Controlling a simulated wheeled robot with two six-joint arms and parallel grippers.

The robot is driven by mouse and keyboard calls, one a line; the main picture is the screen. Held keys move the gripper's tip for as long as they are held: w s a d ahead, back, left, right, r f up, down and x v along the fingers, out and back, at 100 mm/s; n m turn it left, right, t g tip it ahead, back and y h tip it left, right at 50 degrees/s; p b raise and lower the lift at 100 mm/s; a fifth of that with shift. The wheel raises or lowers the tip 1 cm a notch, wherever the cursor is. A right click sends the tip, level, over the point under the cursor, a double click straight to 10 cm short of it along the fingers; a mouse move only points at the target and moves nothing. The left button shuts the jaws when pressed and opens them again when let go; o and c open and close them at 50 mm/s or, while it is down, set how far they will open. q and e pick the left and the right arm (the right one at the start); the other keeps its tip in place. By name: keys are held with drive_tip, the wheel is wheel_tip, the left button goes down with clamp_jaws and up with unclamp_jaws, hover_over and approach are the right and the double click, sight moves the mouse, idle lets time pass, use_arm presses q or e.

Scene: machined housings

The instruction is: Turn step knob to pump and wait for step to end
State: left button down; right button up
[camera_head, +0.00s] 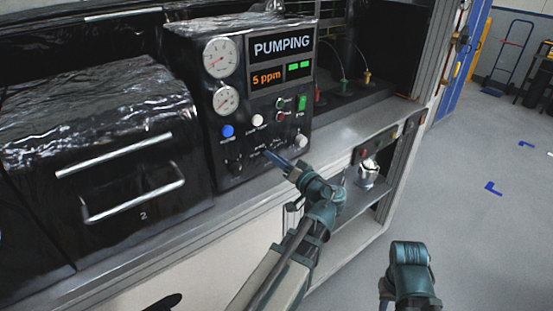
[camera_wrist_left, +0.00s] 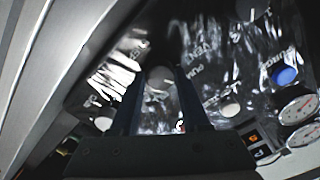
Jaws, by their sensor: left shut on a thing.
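The black control panel (camera_head: 270,95) stands at the back centre, its screen (camera_head: 283,46) reading "PUMPING" and an orange readout (camera_head: 266,78) reading "5 ppm". My left gripper (camera_head: 274,155) reaches the lower part of the panel face. In the left wrist view, a round grey step knob (camera_wrist_left: 160,77) sits between the two dark fingers (camera_wrist_left: 160,98), which are shut on it. Labels seem to surround it, but its pointing direction is unclear. In the head view the gripper hides the knob. Of my right arm only a teal joint shows at lower right; its fingers are unseen.
Two gauges (camera_head: 221,57), a blue button (camera_head: 228,131), a white button (camera_head: 258,120), a green switch (camera_head: 302,103) and a pale knob (camera_head: 301,141) are close by. A black drawer unit (camera_head: 105,150) stands left.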

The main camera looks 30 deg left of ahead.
use_arm(q)
drive_tip(key=shift+m, duration=0.7)
drive_tip(key=shift+c, duration=2)
unclamp_jaws()
drive_tip(key=v, duration=1.4)
drive_tip(key=shift+f, duration=0.1)
